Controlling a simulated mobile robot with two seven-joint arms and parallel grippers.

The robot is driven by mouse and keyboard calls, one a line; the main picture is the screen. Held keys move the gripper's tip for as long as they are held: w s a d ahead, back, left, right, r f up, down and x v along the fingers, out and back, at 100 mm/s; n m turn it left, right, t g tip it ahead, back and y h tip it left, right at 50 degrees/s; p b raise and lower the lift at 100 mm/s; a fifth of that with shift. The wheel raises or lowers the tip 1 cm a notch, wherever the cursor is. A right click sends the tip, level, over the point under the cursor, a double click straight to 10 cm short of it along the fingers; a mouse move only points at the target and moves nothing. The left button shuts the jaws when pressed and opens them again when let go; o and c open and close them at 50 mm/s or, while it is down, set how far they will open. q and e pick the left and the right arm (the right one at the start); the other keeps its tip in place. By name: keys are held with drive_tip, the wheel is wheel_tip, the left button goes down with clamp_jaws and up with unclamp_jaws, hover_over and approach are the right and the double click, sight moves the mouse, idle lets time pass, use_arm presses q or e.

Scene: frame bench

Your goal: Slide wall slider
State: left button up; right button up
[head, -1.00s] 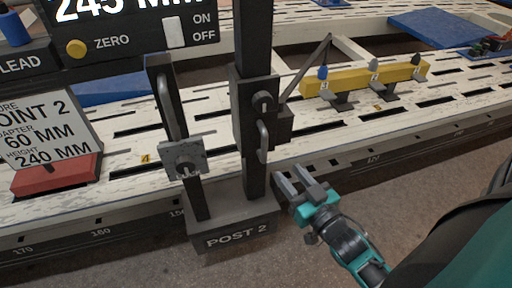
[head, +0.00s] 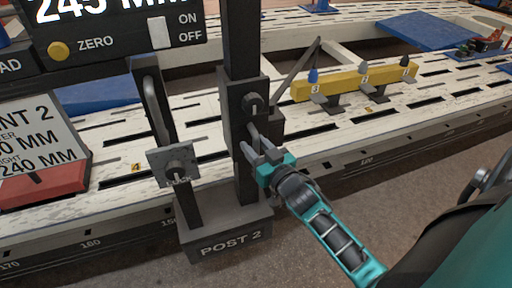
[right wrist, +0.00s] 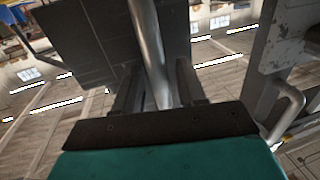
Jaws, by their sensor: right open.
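A dark slider block (head: 236,110) sits around the upright dark post (head: 241,38) on the base marked POST 2 (head: 230,241). It carries a round knob (head: 251,102) and a bar handle (head: 253,130) below it. My right gripper (head: 257,148) is open at this handle, with its fingers pointing at the block. In the right wrist view the metal handle (right wrist: 149,45) runs between the two open fingers (right wrist: 158,88), and the dark block (right wrist: 88,45) is behind it. Whether the fingers touch the handle is unclear. My left gripper is not in view.
Beside the post stands a second, shorter upright (head: 153,100) with a handle and a grey plate (head: 176,162). A sign on a red block (head: 42,194) stands left. A display panel is at upper left.

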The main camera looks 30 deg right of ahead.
drive_tip(key=shift+c, duration=0.3)
clamp_jaws()
idle(0.3)
